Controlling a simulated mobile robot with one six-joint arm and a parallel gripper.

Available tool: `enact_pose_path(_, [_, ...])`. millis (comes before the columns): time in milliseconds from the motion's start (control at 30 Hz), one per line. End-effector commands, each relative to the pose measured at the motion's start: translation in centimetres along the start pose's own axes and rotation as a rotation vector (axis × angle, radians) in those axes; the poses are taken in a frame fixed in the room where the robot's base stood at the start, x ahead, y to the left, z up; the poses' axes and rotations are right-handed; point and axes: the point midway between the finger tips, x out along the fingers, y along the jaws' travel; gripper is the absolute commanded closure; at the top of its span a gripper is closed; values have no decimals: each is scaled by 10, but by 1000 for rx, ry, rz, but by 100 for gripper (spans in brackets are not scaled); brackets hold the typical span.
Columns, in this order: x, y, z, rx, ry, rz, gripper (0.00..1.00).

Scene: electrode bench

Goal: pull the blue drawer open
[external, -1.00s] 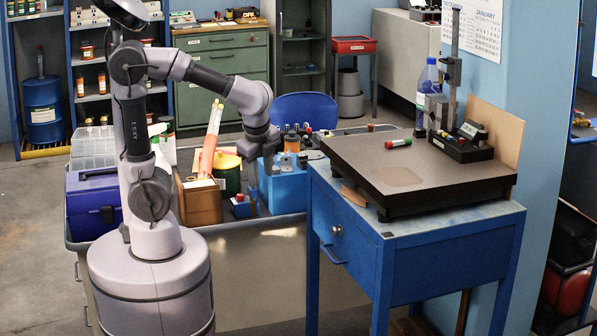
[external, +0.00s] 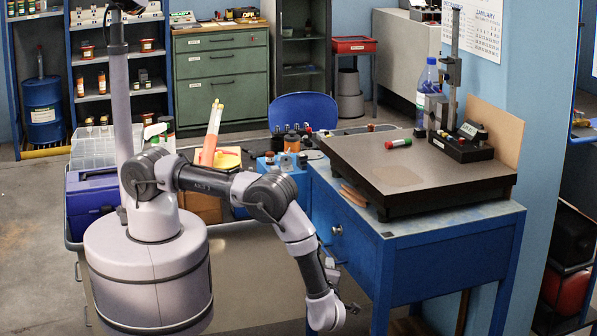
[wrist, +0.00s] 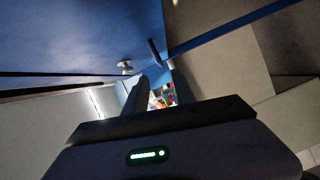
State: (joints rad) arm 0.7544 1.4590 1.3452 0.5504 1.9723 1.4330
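The blue drawer (external: 343,218) is in the blue bench, under the dark surface plate, and looks shut. In the external view my gripper (external: 332,268) is low in front of the drawer. Contact with the handle cannot be told.
A grey-topped bench with a blue toolbox (external: 90,200) stands behind my arm. Floor is open below my gripper, beside the blue bench's leg.

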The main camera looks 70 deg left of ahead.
Motion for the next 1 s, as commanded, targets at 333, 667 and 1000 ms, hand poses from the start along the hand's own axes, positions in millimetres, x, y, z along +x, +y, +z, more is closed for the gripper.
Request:
enact_pose_path(333, [88,-2,-1,-1,5,-2,68])
enact_pose_path(667, [115,0,-1,-3,2,-2,68])
enact_pose_path(1000, [115,0,-1,-3,1,-2,96])
